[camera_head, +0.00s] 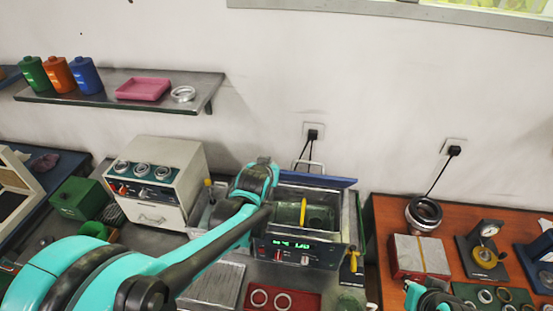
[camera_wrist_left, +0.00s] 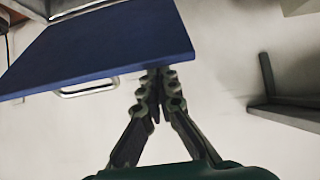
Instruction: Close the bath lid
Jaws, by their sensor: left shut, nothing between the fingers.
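The bath (camera_head: 300,250) is a metal box with a green digital display, on the bench in the head view. Its blue lid (camera_head: 318,180) is open and raised at the back, towards the wall. In the left wrist view the blue lid (camera_wrist_left: 110,45) fills the upper left, with a metal handle (camera_wrist_left: 88,91) showing at its lower edge. My left gripper (camera_wrist_left: 155,75) is shut and empty, its fingertips at the lid's lower right corner; I cannot tell whether they touch. In the head view my left wrist (camera_head: 258,178) hides the fingers.
A white oven-like unit (camera_head: 160,175) is to the left, with a shelf (camera_head: 120,90) above. A red mat (camera_head: 283,301) with rings lies in front. A brown table (camera_head: 385,215) with tools is at right.

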